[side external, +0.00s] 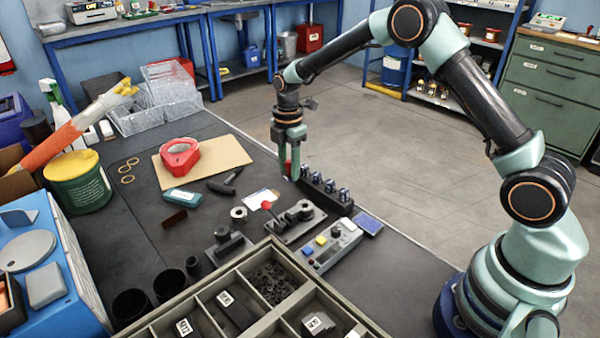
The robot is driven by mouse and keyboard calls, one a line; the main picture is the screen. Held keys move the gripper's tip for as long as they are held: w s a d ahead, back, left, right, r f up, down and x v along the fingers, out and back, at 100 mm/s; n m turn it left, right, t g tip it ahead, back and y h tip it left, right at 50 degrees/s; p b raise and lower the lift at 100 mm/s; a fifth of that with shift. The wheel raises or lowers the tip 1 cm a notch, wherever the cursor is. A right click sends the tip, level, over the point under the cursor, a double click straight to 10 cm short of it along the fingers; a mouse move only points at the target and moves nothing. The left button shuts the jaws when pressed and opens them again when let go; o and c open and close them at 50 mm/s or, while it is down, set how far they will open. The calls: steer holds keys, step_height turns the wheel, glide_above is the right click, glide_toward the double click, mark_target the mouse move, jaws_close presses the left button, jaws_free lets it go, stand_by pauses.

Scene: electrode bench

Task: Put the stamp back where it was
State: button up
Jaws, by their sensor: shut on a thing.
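My gripper (292,172) points down at the far edge of the dark bench, just left of the black rack. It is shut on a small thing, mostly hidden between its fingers. A bit of red (288,169) shows at the fingers; this seems to be the stamp, but its shape and lower end are too small and covered to tell. I cannot tell whether it touches the bench. A flat blue pad (369,225) lies near the bench's right edge.
The black rack (326,194) with several metal pieces stands close right of my gripper. A red-knobbed lever fixture (290,222), a grey button box (331,246) and a compartment tray (190,308) stand nearer. A red tape dispenser (180,156) sits on a tan board (228,154).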

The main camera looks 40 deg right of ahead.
mark_target(289, 174)
steer(key=shift+f, duration=2.2)
steer(key=shift+f, duration=0.15)
steer(key=o, duration=1)
steer(key=shift+o, duration=0.2)
